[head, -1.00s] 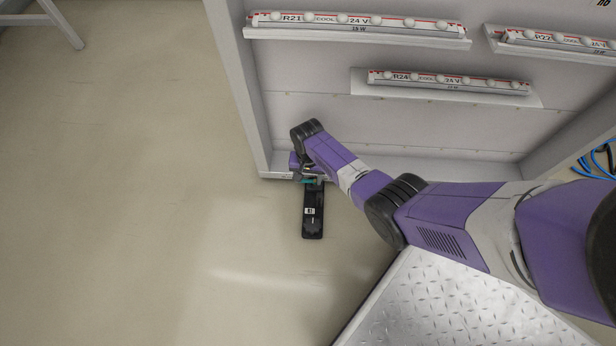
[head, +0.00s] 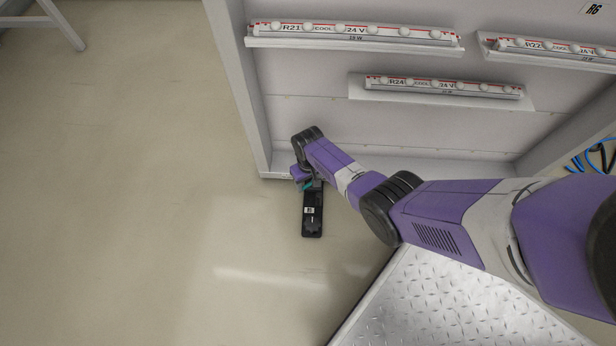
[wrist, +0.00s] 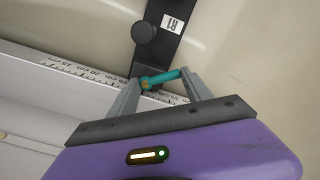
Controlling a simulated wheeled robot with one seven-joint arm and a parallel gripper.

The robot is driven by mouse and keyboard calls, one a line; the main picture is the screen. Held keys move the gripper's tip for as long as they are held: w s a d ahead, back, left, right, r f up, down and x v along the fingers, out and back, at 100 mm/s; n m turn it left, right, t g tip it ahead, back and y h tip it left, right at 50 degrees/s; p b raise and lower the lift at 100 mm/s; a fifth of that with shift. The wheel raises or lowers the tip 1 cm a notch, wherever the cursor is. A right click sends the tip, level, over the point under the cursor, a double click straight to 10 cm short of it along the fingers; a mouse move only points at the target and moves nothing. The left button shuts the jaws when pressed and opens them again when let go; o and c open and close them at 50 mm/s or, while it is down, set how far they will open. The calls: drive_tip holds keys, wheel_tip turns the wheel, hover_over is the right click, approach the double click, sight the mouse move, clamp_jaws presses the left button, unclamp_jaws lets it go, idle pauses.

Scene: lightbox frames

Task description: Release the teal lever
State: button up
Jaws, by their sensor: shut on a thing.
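The teal lever (wrist: 163,78) sits at the lower end of a black clamp-like part (wrist: 160,35) in the wrist view. In the head view the lever (head: 306,186) is a small teal spot, mostly hidden by my wrist. The black part (head: 312,212) has a white label and a round knob, and lies beside the frame's bottom edge. My gripper (wrist: 166,88) has its two grey fingers on either side of the lever, shut on it.
A large grey box frame (head: 300,95) holds several light strips, such as the one marked R24 (head: 445,87). A ruler scale (wrist: 95,73) runs along its edge. Blue cables (head: 592,158) hang at the right.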

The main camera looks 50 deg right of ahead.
drive_tip(key=shift+s+n, duration=0.2)
drive_tip(key=shift+n, duration=0.4)
drive_tip(key=o, duration=1.4)
drive_tip(key=shift+c, duration=0.2)
